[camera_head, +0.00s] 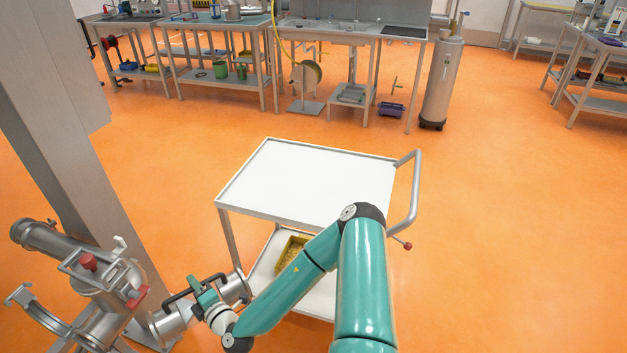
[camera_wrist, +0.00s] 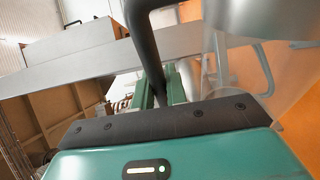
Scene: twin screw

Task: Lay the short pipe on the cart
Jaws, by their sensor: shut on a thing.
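The short pipe (camera_head: 173,320) is a grey metal cylinder with a dark bar handle, at the lower left of the head view. My gripper (camera_head: 197,286) is shut on that handle; the wrist view shows the dark handle (camera_wrist: 151,62) between my green fingers (camera_wrist: 161,88). The pipe's left end is close to the fixed metal pipework (camera_head: 105,290); I cannot tell whether they touch. The cart (camera_head: 310,185) stands to the right of the pipe, its white top bare. In the wrist view a pale rounded surface, probably the pipe (camera_wrist: 255,18), fills the upper right.
A yellow bin (camera_head: 288,257) sits on the cart's lower shelf. The cart's handle (camera_head: 415,195) is on its right. A grey column (camera_head: 75,150) rises at the left beside the pipework, which has red handles. Workbenches (camera_head: 345,32) and a gas cylinder (camera_head: 442,80) stand behind; open orange floor lies right.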

